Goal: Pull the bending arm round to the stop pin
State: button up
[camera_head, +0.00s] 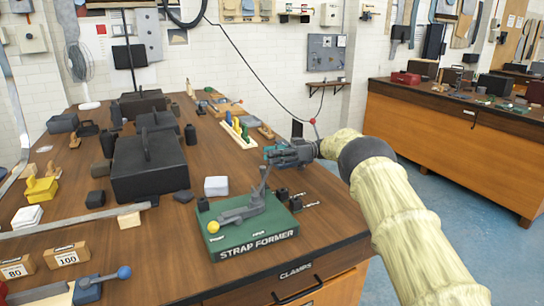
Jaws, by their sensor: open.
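The strap former is a green block (240,240) lettered "STRAP FORMER" near the front edge of the bench. Its grey bending arm (240,212) lies across the top, with a yellow ball knob (213,227) at the left end. A grey upright part (263,180) rises at the back of the block. Short black posts stand on or beside the block, and I cannot tell which is the stop pin. My gripper (268,153) is open and appears empty, above and behind the block, apart from the yellow knob. Its fingers are small and partly hard to make out.
A large black box (150,180) and a small white block (216,186) stand left of and behind the former. A lever tool with a blue ball (124,272) lies at front left. A rack with coloured handles (237,130) stands behind. Some bare wood (165,240) lies left of the former.

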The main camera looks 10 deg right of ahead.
jog(key=d, duration=0.7)
jog(key=shift+w+d, duration=0.15)
jog(key=shift+w, duration=0.25)
